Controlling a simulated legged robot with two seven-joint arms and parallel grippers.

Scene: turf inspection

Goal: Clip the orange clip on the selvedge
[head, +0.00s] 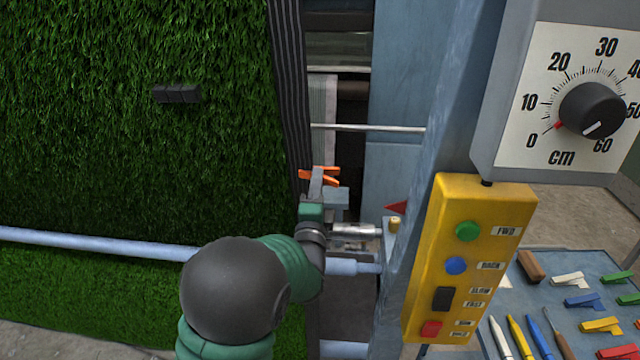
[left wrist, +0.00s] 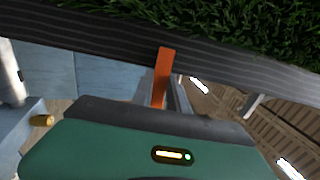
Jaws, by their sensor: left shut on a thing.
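The orange clip (head: 326,172) is in my left gripper (head: 316,186), at the right edge of the selvedge in the head view. The selvedge (head: 287,75) is a dark ribbed strip down the right side of the green turf (head: 130,150). In the left wrist view, the clip (left wrist: 163,72) points up from my left gripper (left wrist: 168,98) and its tip overlaps the selvedge (left wrist: 110,45). I cannot tell whether its jaws are around the edge or only in front of it. My right gripper is not in view.
A yellow control box (head: 470,260) and a dial panel (head: 580,100) stand at the right. A blue-grey tray (head: 575,270) holds several coloured clips and pens. A pale rail (head: 100,243) crosses the turf. A dark block (head: 176,94) sits on the turf.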

